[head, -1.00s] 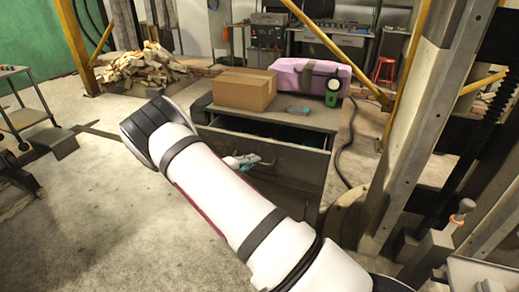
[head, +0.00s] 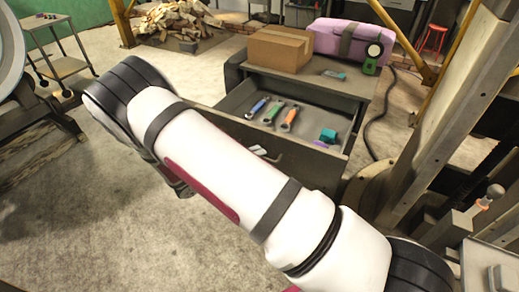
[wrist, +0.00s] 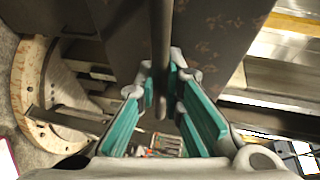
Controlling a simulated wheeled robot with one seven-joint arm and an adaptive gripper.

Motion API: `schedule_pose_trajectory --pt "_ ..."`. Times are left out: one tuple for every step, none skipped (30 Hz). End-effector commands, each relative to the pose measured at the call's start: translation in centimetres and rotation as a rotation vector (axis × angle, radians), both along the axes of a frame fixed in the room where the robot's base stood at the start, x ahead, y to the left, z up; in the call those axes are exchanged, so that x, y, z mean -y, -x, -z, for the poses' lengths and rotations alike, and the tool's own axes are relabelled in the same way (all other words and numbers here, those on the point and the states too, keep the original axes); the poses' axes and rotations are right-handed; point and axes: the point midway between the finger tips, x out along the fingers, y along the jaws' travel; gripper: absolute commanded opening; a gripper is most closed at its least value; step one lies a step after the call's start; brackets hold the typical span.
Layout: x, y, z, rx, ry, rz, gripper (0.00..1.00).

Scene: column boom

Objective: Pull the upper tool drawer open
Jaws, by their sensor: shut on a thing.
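The upper tool drawer (head: 305,163) stands well out from the grey cabinet in the head view, its inside showing. In it lie a blue-handled tool (head: 257,106), a green-handled tool (head: 272,113), an orange-handled tool (head: 289,119) and a teal block (head: 328,135). In the wrist view my gripper (wrist: 163,82) has its teal-padded fingers closed around the dark bar handle (wrist: 161,35) of the drawer. In the head view my arm hides most of the gripper and the handle.
A black hose (head: 376,122) runs down beside the cabinet. A post (head: 440,130) stands close at right. Floor at left is open.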

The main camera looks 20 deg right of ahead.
Motion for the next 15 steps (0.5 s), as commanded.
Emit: schedule_pose_trajectory --pt "-0.22 0.00 0.09 0.001 -0.005 -0.002 0.00" --pt "-0.25 0.01 0.09 0.001 -0.005 -0.002 0.00" --pt "-0.26 0.03 0.09 0.001 -0.005 -0.002 0.00" --pt "-0.27 0.03 0.09 0.001 -0.005 -0.002 0.00" --pt "-0.27 0.03 0.10 0.002 -0.005 -0.002 0.00" --pt "-0.28 0.02 0.10 0.001 -0.005 -0.002 0.00" --pt "-0.28 0.01 0.10 0.001 -0.005 -0.002 0.00" --pt "-0.28 0.01 0.10 0.001 -0.005 -0.002 0.00" --pt "-0.28 0.00 0.10 0.001 -0.005 -0.002 0.00" --pt "-0.28 0.00 0.10 0.001 -0.005 -0.002 0.00" --pt "-0.28 -0.01 0.10 0.001 -0.005 -0.002 0.00" --pt "-0.27 -0.01 0.10 0.001 -0.005 -0.003 0.13" --pt "-0.27 -0.01 0.09 0.001 -0.005 -0.002 0.18" --pt "-0.26 -0.01 0.08 0.002 -0.004 -0.002 0.18" --pt "-0.25 -0.01 0.07 0.002 -0.004 -0.002 0.18"
